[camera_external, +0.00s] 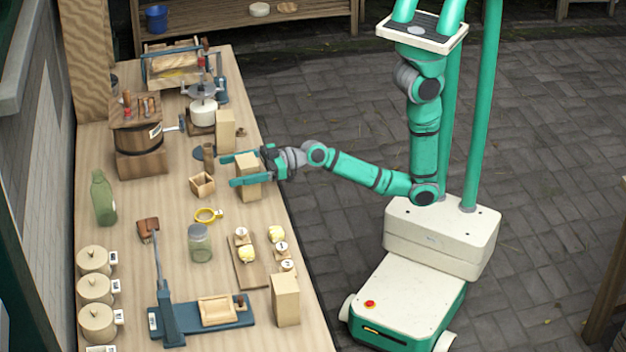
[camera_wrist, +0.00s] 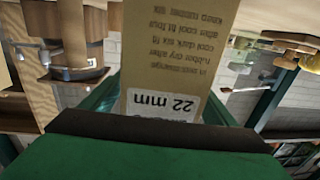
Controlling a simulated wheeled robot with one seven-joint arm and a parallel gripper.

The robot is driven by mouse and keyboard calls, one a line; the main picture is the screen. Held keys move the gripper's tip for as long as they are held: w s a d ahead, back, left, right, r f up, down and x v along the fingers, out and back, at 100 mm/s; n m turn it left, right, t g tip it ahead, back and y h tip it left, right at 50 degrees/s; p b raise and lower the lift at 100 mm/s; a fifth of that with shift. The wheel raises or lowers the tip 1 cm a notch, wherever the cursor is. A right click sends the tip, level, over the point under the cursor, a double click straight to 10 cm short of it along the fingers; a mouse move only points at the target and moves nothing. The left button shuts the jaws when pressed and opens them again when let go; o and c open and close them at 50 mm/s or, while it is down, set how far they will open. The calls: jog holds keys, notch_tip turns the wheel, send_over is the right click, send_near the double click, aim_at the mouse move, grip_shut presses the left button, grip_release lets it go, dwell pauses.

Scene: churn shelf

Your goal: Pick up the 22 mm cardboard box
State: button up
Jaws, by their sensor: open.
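The 22 mm cardboard box (camera_external: 247,181) stands upright near the right edge of the wooden table in the external view. In the wrist view the box (camera_wrist: 178,60) fills the upper middle, with its printed text and "22 mm" label upside down. My gripper (camera_external: 243,172) is open, with its green fingers on either side of the box. In the wrist view the fingers (camera_wrist: 160,112) show at both sides of the box's lower part. I cannot tell whether either finger touches it.
Another cardboard box (camera_external: 225,130) stands just behind, and a third (camera_external: 285,300) stands at the table's front right. A small open wooden box (camera_external: 202,184) and a brown cylinder (camera_external: 209,156) are close on the left. A yellow ring (camera_external: 208,215) and glass jar (camera_external: 200,243) lie nearer the front.

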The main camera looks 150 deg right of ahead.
jog(key=c, duration=1.3)
